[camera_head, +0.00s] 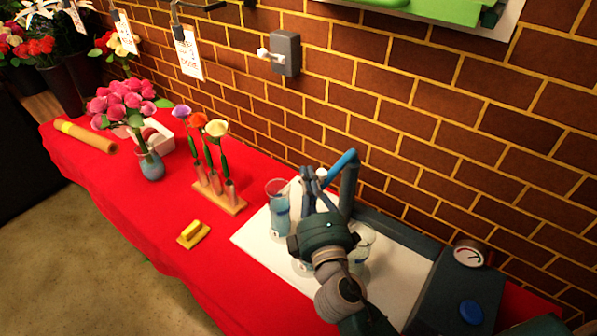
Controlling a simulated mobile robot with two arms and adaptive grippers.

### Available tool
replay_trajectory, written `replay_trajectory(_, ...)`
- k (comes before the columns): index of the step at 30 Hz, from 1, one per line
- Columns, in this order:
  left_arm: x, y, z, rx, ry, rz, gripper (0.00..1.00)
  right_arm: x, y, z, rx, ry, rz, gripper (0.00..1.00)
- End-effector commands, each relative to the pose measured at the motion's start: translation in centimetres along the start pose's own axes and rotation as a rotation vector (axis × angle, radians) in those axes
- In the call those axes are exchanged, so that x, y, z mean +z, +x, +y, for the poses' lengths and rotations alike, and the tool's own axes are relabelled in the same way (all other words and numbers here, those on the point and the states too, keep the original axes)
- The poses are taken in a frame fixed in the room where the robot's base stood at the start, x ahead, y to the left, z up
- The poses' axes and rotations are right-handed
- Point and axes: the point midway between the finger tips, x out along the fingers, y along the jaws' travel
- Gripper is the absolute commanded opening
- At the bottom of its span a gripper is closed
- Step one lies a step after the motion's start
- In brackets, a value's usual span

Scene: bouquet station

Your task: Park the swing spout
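The swing spout (343,163) is a bright blue tube on top of a dark upright post (349,188) at the back of the white mat. It slants down and left from the post. My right gripper (315,182) reaches up from the lower right, its fingers at the spout's lower left end, where a small white tip shows. I cannot tell whether the fingers touch or grip the spout. A clear glass with blue liquid (278,212) stands just left of the fingers. Other glassware (362,240) is partly hidden behind my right wrist. My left gripper is out of view.
The white mat (262,246) lies on the red-covered table. A dark box with a gauge (469,254) and blue button (471,312) stands right. The brick wall is close behind.

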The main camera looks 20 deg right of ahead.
Motion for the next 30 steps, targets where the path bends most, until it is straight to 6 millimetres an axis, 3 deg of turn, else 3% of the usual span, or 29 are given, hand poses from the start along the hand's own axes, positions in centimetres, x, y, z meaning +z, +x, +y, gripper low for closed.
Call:
replay_trajectory(20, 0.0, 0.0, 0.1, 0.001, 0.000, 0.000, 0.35, 0.9, -0.9, 0.1, -0.003, 0.001, 0.034, 0.00)
replay_trajectory(30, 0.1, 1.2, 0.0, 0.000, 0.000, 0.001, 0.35, 4.0, -3.2, 0.3, -0.027, 0.009, 0.246, 0.00)
